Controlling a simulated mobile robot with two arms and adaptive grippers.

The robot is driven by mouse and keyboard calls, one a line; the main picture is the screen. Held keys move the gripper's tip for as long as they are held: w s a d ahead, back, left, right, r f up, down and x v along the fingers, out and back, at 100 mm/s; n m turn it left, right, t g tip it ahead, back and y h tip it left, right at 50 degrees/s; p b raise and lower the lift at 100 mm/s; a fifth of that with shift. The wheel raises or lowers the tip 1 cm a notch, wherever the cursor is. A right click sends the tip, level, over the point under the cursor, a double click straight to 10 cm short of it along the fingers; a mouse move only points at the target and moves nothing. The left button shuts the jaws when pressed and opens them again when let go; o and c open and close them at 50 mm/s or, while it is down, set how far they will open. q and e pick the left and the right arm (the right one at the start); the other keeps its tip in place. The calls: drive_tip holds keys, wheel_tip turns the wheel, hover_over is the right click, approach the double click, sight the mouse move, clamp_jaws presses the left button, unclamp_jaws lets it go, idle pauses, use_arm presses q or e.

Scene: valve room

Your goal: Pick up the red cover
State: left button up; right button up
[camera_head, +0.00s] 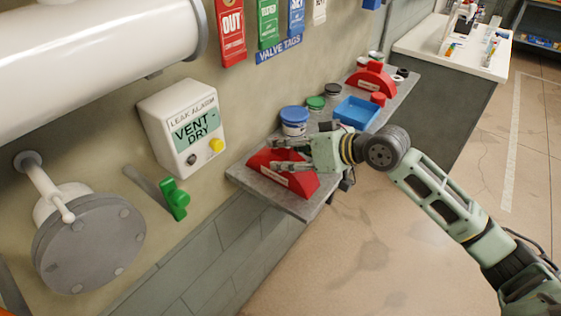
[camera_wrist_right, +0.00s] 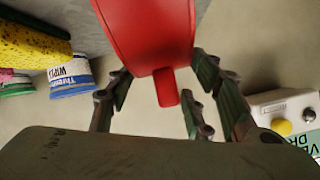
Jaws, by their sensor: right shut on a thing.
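A red cover (camera_head: 268,172) with a pale label on its side sits at the near end of the grey wall shelf. My right gripper (camera_head: 279,154) reaches in from the right and is shut on this red cover, with its fingers at the cover's upper part. In the right wrist view, the red cover (camera_wrist_right: 150,32) and its small red tab stand between the fingers (camera_wrist_right: 160,88) on both sides. Any gap between cover and shelf cannot be made out. A second red cover (camera_head: 373,77) stands farther back on the shelf. My left gripper is not in view.
A blue-lidded tub (camera_head: 294,121), small jars and a blue tray (camera_head: 357,112) stand behind the gripper on the shelf (camera_head: 314,204). The leak alarm box (camera_head: 183,126) and a green valve handle (camera_head: 173,199) are on the wall to the left. The floor at right is open.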

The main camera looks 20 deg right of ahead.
drive_tip(key=c, duration=0.4)
drive_tip(key=shift+o, duration=0.2)
